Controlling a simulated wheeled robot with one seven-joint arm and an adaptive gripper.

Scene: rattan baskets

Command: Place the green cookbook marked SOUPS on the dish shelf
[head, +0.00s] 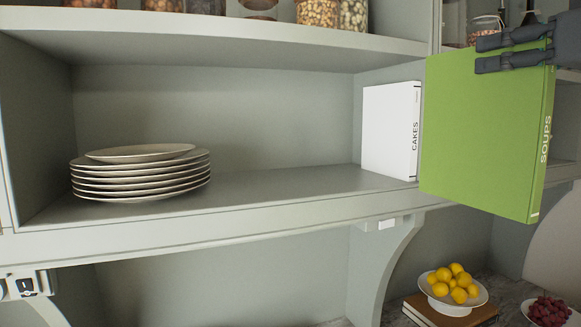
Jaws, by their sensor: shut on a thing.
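The green cookbook marked SOUPS (485,133) hangs upright in the air at the right of the head view, in front of the shelf's right end. My gripper (513,51) is shut on its top edge, near the spine side. The dish shelf (270,190) holds a stack of white plates (140,174) at its left. A white book marked CAKES (389,130) stands upright at the shelf's right end, against the side wall. The green book appears just right of the white book; whether they touch cannot be told.
The shelf between the plates and the white book is bare. An upper shelf (220,36) with jars (318,12) runs above. Below right, a bowl of lemons (453,298) sits on a brown book (478,316), beside a bowl of dark red fruit (548,312).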

